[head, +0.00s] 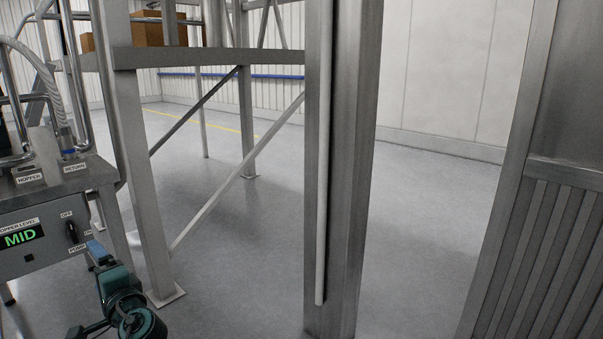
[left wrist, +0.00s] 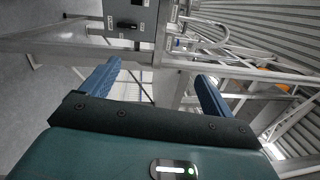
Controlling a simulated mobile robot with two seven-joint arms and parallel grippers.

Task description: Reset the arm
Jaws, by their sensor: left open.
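My left gripper (head: 99,254) is at the lower left of the head view, just right of the grey control box (head: 40,235). In the left wrist view its two blue fingers stand wide apart, with nothing between them (left wrist: 158,82). The gripper is open and empty. The control box carries a green display reading MID and a black knob (head: 72,232) marked OFF and PUMP. In the head view the gripper is close to the knob, but I cannot see contact. The box also shows at the top of the left wrist view (left wrist: 131,18). My right gripper is in neither view.
A steel post (head: 342,170) with a white tube rises in the middle. A steel frame (head: 135,170) with diagonal braces stands left of it. A ribbed metal panel (head: 550,255) fills the right side. Grey floor (head: 420,240) between post and panel is clear.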

